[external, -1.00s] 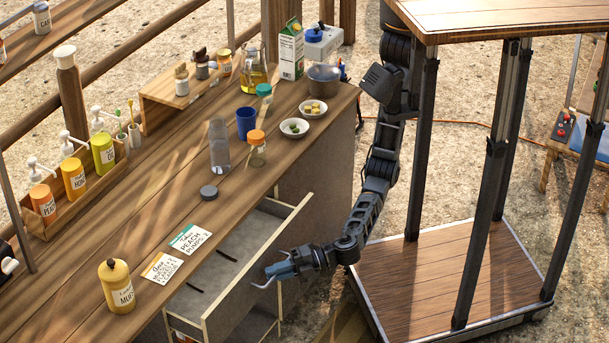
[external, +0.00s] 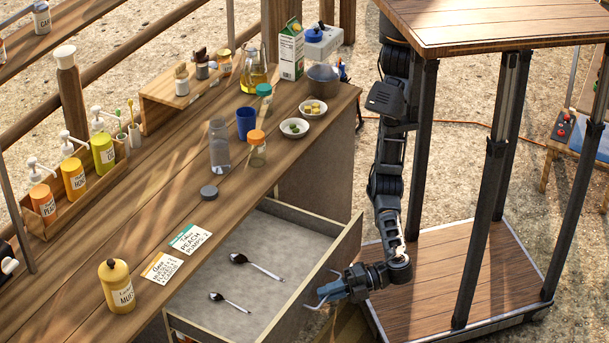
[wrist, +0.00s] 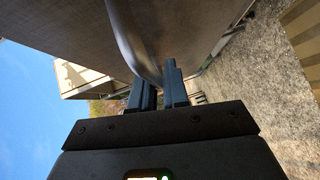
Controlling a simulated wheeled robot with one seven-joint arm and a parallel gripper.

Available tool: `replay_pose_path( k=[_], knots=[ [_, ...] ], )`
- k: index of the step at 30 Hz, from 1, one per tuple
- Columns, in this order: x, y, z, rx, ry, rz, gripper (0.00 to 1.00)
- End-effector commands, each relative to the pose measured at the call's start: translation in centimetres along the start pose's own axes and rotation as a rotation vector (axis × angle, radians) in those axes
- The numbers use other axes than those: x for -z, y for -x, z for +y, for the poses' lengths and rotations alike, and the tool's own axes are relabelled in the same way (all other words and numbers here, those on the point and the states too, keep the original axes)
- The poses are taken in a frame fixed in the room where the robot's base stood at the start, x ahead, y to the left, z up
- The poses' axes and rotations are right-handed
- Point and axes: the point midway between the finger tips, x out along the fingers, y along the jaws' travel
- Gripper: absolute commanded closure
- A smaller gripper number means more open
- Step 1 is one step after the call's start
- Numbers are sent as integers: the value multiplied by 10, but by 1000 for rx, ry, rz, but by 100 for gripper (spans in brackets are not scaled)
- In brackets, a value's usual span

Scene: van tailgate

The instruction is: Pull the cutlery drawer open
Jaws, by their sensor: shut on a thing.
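The cutlery drawer (external: 216,262) is pulled well out from under the wooden counter in the external view. Two spoons lie apart on its pale floor: a larger spoon (external: 256,264) and a smaller spoon (external: 229,301). My gripper (external: 325,292) is at the outer face of the drawer front, shut on the drawer handle (external: 313,303). In the wrist view the fingers (wrist: 158,92) close around the curved handle (wrist: 136,45), with the drawer front behind it. Part of the handle is hidden by the fingers.
The counter (external: 130,205) carries two labelled cards (external: 178,251), a mustard bottle (external: 118,288), a clear bottle (external: 219,147), a blue cup (external: 246,123) and bowls. A wooden-decked platform (external: 465,270) stands right of the drawer, close to my arm.

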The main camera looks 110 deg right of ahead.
Motion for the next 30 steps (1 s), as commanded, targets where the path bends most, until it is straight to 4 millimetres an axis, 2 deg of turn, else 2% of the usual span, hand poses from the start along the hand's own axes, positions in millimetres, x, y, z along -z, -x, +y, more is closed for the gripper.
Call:
replay_pose_path(
  k=[8, 9, 14, 23, 30],
  knots=[
    [0, 0, -1, 2, 1, 0, 100],
    [0, 0, -1, 2, 1, 0, 83],
    [0, 0, -1, 1, 1, 0, 68],
    [0, 4, 0, 1, 0, 1, 68],
    [1, 38, 0, 2, 0, 3, 68]
  ],
)
